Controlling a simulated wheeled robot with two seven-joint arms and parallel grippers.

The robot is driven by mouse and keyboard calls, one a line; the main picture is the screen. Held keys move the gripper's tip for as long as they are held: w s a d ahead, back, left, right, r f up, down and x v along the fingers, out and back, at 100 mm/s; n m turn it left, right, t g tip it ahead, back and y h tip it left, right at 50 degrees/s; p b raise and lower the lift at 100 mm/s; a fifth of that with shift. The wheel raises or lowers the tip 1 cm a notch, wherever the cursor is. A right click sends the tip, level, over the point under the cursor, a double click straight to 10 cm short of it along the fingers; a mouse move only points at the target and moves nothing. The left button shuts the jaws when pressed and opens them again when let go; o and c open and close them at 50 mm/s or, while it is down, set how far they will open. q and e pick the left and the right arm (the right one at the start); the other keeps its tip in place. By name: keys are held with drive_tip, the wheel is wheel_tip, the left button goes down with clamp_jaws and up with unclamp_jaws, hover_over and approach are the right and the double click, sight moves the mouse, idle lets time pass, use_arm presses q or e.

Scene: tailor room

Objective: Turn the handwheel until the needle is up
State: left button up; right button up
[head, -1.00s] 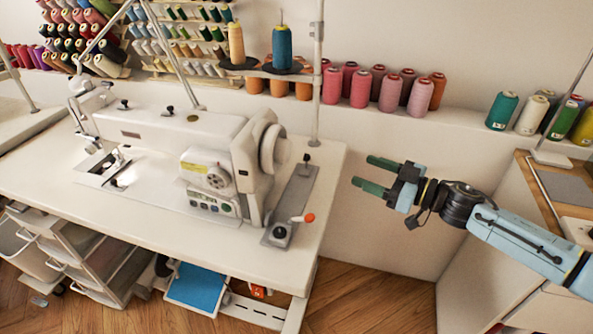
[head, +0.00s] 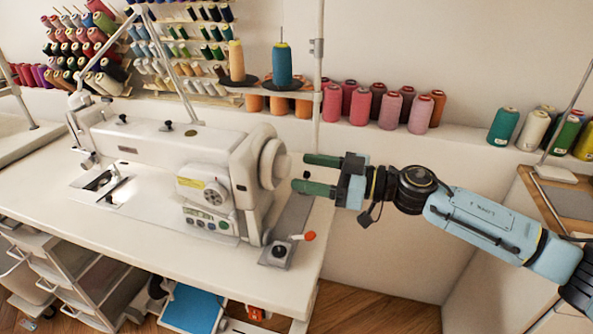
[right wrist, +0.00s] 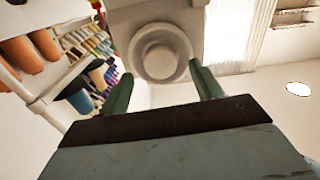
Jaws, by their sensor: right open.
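The white sewing machine (head: 165,148) stands on the white table. Its round handwheel (head: 272,164) is on the right end of the machine. In the right wrist view the handwheel (right wrist: 160,53) lies ahead, between the two green fingers. My right gripper (head: 306,174) is open just to the right of the handwheel, with its fingers pointing at it. The needle area (head: 100,180) is at the machine's left end; the needle is too small to make out. My left gripper is not in view.
A bobbin winder with an orange-tipped lever (head: 280,250) sits on the table below my right gripper. A thread stand pole (head: 318,100) rises behind it. Thread cones (head: 360,106) line the back ledge. Open floor lies right of the table (head: 290,290).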

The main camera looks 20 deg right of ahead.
sight(289, 168)
drive_tip(key=shift+x, duration=1.6)
drive_tip(key=c, duration=1)
